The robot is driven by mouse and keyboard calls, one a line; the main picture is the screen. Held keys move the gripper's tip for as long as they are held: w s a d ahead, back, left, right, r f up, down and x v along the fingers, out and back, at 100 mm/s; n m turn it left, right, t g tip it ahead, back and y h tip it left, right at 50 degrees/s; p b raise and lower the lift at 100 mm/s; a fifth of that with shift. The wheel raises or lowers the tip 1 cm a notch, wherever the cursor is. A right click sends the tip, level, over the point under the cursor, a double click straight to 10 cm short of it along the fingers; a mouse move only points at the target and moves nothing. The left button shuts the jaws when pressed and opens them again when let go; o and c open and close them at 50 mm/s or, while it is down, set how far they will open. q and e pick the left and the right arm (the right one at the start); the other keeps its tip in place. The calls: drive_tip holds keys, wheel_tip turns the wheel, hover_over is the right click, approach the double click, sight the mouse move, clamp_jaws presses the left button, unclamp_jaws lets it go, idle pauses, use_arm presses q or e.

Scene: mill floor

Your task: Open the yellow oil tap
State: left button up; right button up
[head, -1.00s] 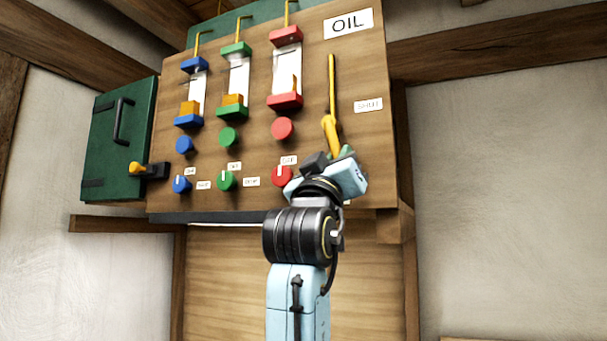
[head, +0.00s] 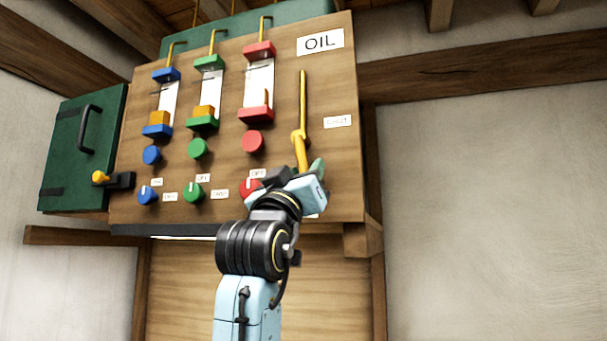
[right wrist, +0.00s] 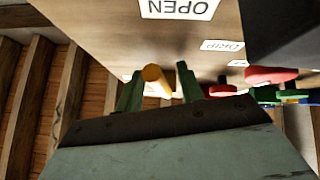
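The yellow oil tap (head: 299,137) is on the wooden panel under the OIL sign (head: 320,42). A thin yellow pipe rises above its hub, and its handle points down with its lower end hidden behind my right gripper (head: 311,173). In the right wrist view the yellow handle (right wrist: 154,80) stands between the two green fingers, with gaps on both sides. The right gripper is open around it. A SHUT label (head: 338,121) is right of the tap, and an OPEN label (right wrist: 180,8) shows in the wrist view. My left gripper is not in view.
Left of the tap are red (head: 253,141), green (head: 198,149) and blue (head: 152,155) buttons, with knobs below and gauges above. The red knob (head: 248,187) is close to my right wrist. A green cabinet door (head: 80,150) is at the far left.

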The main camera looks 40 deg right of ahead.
drive_tip(key=b+v, duration=0.5)
drive_tip(key=v, duration=0.8)
drive_tip(key=shift+a, duration=0.2)
